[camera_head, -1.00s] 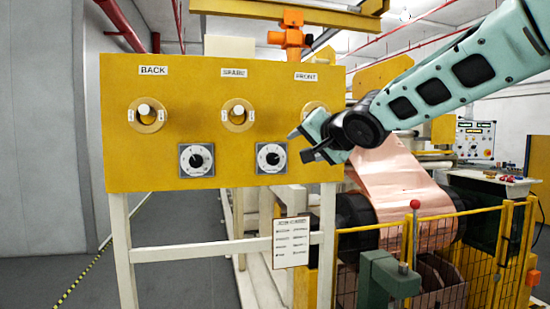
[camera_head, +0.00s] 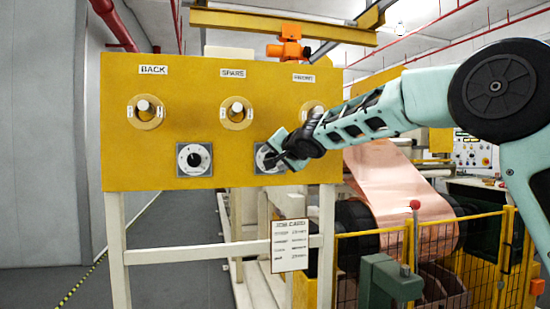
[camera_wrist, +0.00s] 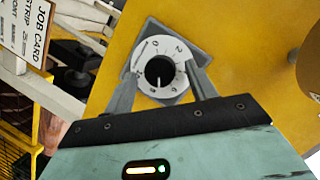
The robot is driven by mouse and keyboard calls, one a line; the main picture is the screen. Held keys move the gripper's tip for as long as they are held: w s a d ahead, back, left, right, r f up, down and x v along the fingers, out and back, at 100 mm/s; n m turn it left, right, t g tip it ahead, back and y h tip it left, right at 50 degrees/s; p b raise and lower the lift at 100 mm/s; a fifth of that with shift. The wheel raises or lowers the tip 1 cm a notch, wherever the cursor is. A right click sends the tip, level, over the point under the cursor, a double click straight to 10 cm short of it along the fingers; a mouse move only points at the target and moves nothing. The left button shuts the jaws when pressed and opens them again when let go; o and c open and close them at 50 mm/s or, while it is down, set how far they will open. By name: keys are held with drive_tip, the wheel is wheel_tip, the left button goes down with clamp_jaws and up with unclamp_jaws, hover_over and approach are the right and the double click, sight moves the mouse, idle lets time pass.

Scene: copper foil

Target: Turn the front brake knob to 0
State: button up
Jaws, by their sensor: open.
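The right-hand dial (camera_head: 262,158) on the yellow panel is a white numbered disc on a grey square plate, partly hidden by my gripper (camera_head: 280,153) in the head view. In the wrist view its round black knob (camera_wrist: 159,71) sits mid-dial, with a pale mark on its lower side; 2, 4 and 6 show along the dial's right side. My gripper (camera_wrist: 161,75) is open, with one finger on each side of the dial. I cannot tell whether either finger touches the knob. The left-hand dial (camera_head: 194,159) stands free.
The yellow panel (camera_head: 120,90) carries round selectors labelled BACK (camera_head: 145,110), SPARE (camera_head: 236,111) and FRONT (camera_head: 309,112). A job card (camera_head: 290,246) hangs below. Copper foil (camera_head: 385,190) and a yellow mesh fence (camera_head: 435,250) stand right of the panel.

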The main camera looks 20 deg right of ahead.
drive_tip(key=shift+w, duration=0.1)
drive_tip(key=c, duration=1)
